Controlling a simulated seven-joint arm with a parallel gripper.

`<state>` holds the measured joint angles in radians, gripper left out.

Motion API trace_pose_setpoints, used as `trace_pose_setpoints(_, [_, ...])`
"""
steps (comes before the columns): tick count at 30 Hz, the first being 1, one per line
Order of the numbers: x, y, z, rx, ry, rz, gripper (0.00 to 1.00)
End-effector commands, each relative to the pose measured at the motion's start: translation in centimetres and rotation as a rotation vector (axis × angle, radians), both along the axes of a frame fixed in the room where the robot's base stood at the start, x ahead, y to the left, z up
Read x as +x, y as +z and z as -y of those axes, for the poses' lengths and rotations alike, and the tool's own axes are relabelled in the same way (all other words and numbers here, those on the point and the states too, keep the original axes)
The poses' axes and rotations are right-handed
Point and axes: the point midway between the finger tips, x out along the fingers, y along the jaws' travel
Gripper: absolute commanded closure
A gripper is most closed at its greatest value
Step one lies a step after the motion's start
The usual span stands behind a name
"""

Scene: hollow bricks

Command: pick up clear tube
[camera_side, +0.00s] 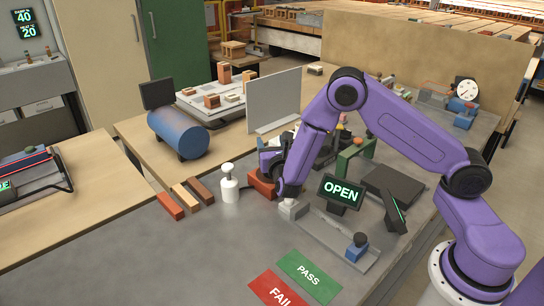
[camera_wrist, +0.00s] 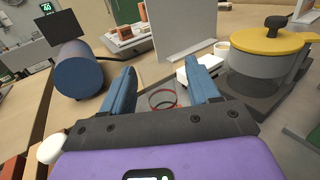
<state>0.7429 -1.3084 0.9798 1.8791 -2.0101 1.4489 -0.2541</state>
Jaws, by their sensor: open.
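My gripper (camera_wrist: 167,70) is open, with its two blue fingers spread wide in the wrist view. A thin red ring (camera_wrist: 162,98) shows low between the fingers. It may be the rim of the clear tube, but its clear wall is too faint to make out. Nothing is clasped, and I cannot tell how far the ring lies from the fingers. In the side view my gripper (camera_side: 268,158) is low over the grey bench, behind a red brick (camera_side: 261,184). The tube cannot be made out there.
A white pump bottle (camera_side: 229,184) and several loose bricks (camera_side: 185,197) stand left of my gripper. A grey upright panel (camera_side: 273,100) and a blue tank (camera_side: 178,132) are behind. A yellow-lidded pot (camera_wrist: 262,70) is close on the right. A screen (camera_side: 341,191) reads OPEN.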

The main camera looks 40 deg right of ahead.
Motion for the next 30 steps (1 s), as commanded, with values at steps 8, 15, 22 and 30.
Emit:
trace_pose_setpoints(8, [1.39,-0.05,0.83,0.000,0.001,-0.001,0.39])
trace_pose_setpoints(15, [1.36,-0.05,0.81,0.000,0.001,-0.001,0.72])
trace_pose_setpoints(22, [1.35,-0.03,0.79,0.000,0.001,-0.001,1.00])
trace_pose_setpoints(30, [1.36,0.39,0.79,0.000,0.001,0.000,1.00])
